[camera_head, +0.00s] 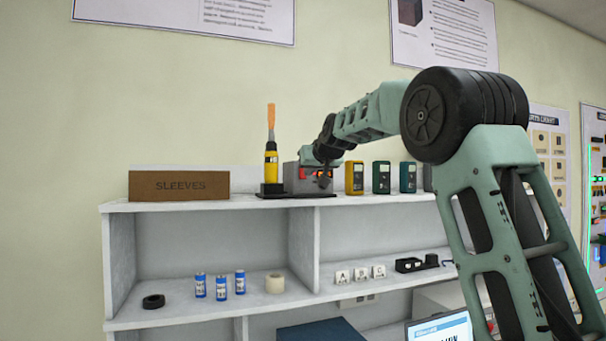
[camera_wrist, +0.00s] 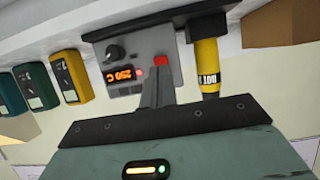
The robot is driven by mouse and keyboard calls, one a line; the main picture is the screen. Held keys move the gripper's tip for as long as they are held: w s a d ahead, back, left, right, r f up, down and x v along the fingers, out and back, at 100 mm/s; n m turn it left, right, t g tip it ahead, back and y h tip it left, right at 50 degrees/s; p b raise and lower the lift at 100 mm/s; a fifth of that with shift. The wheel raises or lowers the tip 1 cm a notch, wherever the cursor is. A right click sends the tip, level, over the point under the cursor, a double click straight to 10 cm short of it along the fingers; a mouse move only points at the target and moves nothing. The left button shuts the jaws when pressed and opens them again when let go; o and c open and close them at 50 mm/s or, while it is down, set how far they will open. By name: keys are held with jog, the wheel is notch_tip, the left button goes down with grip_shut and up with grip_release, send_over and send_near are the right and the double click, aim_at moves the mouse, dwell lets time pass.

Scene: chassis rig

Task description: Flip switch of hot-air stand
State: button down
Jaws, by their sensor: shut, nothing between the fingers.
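The hot-air stand is a grey box (camera_head: 291,179) on the top shelf, with the yellow hot-air tool (camera_head: 271,168) upright at its left. The wrist view shows the stand's grey face (camera_wrist: 144,44) upside down. It has a dark knob (camera_wrist: 115,53), a lit orange display (camera_wrist: 119,75) reading 250 C, a small red light (camera_wrist: 138,72) and a red switch (camera_wrist: 161,60). My gripper (camera_wrist: 158,72) is shut and empty, its tips just at the red switch; I cannot tell whether they touch. My gripper (camera_head: 323,177) partly hides the stand's front in the head view.
A brown SLEEVES box (camera_head: 179,185) stands left of the tool. The lower shelf (camera_head: 185,315) holds blue cylinders (camera_head: 221,287), a tape roll (camera_head: 274,283) and small blocks (camera_head: 360,273).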

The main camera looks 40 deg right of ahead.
aim_at(304, 178)
jog(key=shift+p+x, duration=0.5)
jog(key=shift+x, duration=1.15)
dwell(0.4)
jog(key=b+v, duration=0.2)
jog(key=v, duration=0.6)
dwell(0.3)
dwell(0.4)
